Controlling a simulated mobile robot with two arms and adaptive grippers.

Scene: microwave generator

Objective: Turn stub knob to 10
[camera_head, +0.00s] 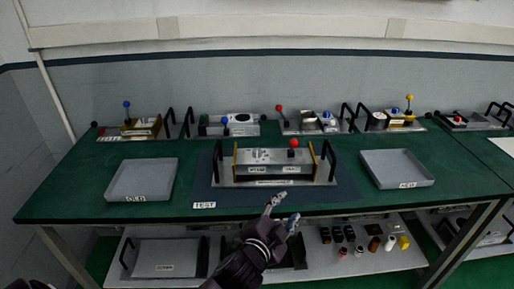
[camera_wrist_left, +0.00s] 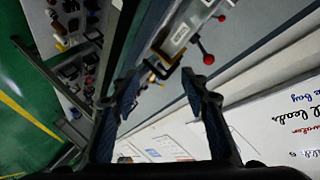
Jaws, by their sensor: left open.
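The test device (camera_head: 272,182), a bench unit with black side handles and a red-ball lever (camera_head: 293,143), stands on the dark mat at the middle of the table in the head view. Small light fittings (camera_head: 260,153) sit on its top; which one is the stub knob is too small to tell, and no scale can be read. My left gripper (camera_head: 285,211) is at the table's front edge, in front of the device and apart from it. In the left wrist view its two fingers (camera_wrist_left: 160,92) are spread with nothing between them. My right gripper does not show.
The OLD tray (camera_head: 142,197) is at left and the NEW tray (camera_head: 399,183) at right; both look empty. Several lever units line the back, including one with a blue ball (camera_head: 127,104). A lower shelf (camera_head: 330,276) holds small parts.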

